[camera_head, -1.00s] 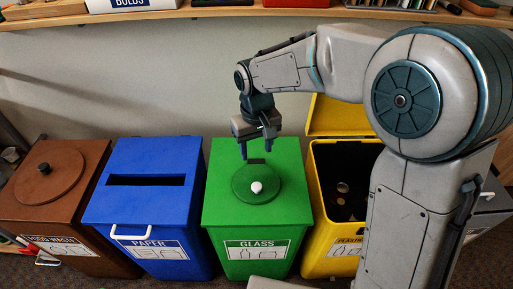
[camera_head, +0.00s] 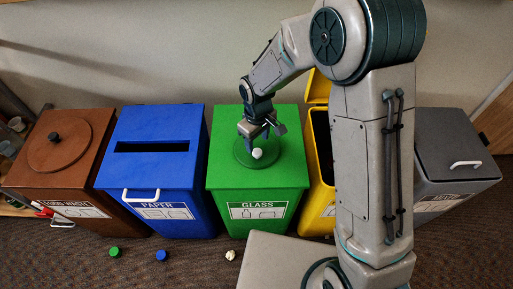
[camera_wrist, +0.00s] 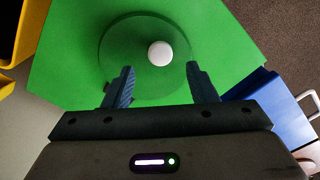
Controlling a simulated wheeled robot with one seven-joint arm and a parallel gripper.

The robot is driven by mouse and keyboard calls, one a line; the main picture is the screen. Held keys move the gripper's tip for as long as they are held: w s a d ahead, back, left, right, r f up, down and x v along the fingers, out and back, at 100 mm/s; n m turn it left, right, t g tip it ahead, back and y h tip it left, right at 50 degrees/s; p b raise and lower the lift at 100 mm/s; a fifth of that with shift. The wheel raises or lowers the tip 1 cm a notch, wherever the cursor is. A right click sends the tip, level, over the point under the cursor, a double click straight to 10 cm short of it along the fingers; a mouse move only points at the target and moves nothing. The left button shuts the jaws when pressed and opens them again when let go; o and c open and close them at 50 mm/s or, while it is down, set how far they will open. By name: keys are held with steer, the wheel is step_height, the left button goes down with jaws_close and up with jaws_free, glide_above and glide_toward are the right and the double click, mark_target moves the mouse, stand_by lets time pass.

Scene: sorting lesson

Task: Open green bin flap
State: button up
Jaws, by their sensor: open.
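The green bin (camera_head: 283,175), labelled GLASS, stands in the middle of the row. Its round green flap (camera_head: 243,156) lies flat on the lid, with a white knob (camera_head: 257,153) on it. My gripper (camera_head: 260,140) is over the flap, close to the knob, with its fingers pointing down. In the wrist view the jaws (camera_wrist: 160,85) are open, and the knob (camera_wrist: 159,54) shows between and beyond the fingertips, apart from both.
The blue PAPER bin (camera_head: 190,182) stands close on the left, then the brown food-waste bin (camera_head: 98,170). The yellow bin (camera_head: 323,190), lid raised, is on the right, partly behind my arm. A grey bin (camera_head: 450,165) is further right. Small items, including a green cap (camera_head: 115,252), lie on the floor.

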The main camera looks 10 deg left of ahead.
mark_target(257, 151)
step_height(257, 151, down, 5)
steer(key=shift+f, duration=0.1)
stand_by(0.3)
jaws_close()
